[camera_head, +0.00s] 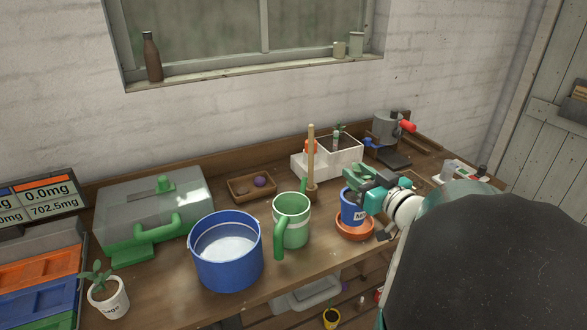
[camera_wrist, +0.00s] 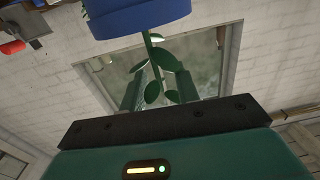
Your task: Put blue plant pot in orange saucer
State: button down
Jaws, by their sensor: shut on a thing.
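The blue plant pot (camera_head: 350,210) has a pale label and stands upright over the orange saucer (camera_head: 354,230), near the bench's front right. Its base overlaps the saucer; I cannot tell whether it rests in it or hangs just above. The exact contact is hidden.
A green mug (camera_head: 291,222) and large blue pot (camera_head: 227,255) stand left of the saucer. A white box (camera_head: 325,160) with a wooden stick in front is behind. The bench's front edge is close.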

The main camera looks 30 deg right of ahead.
jog(key=w+d+f, duration=0.6)
jog(key=d+f, duration=0.2)
jog(key=f, duration=0.3)
jog(key=shift+w, duration=0.15)
jog(key=shift+f, duration=0.3)
jog(key=c, duration=1)
grip_release()
jog(key=shift+c, duration=0.2)
